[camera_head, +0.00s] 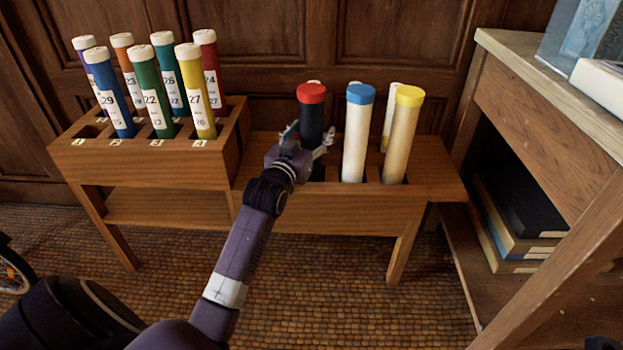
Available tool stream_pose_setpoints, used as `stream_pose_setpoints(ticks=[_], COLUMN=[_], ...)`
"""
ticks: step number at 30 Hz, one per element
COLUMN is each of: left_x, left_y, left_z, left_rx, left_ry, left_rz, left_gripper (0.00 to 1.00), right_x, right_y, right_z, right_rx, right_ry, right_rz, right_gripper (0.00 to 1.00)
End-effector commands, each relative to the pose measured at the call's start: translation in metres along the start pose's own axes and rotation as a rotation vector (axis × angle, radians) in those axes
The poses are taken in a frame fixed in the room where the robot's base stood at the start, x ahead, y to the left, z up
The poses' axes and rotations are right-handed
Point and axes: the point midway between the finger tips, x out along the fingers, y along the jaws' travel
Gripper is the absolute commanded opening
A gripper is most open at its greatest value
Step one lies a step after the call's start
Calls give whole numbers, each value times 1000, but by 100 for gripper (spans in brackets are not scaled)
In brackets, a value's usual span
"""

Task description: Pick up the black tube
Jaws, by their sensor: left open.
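The black tube (311,119) has a red cap and stands upright in a slot of the lower wooden rack (440,174), at its left end. My left gripper (309,136) is open in front of the black tube, its fingers spread to either side of the tube in the picture. The gripper hides part of the tube's lower half. I cannot tell whether the fingers touch it. My right gripper is not in view.
A white tube with a blue cap (357,135) and a cream tube with a yellow cap (401,138) stand to the right, another white tube behind them. The raised rack (150,168) at left holds several coloured tubes. A wooden table (530,90) stands at right.

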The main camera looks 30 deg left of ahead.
Motion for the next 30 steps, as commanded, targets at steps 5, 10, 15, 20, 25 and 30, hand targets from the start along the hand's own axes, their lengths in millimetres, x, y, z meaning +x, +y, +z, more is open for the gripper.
stream_pose_setpoints(ticks=[5,10,15,20,25,30], left_x=[0,0,0,0,0,0], left_y=[0,0,0,0,0,0], left_z=[0,0,0,0,-1,-3], left_rx=[0,0,0,0,0,0], left_ry=[0,0,0,0,1,2], left_rz=[0,0,0,0,0,0], left_gripper=[62,44,25,8,2,2], right_x=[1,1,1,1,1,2], right_y=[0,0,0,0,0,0], right_z=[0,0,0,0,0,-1], right_rx=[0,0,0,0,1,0], right_ry=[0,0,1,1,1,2], right_rz=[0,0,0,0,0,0], right_gripper=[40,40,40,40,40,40])
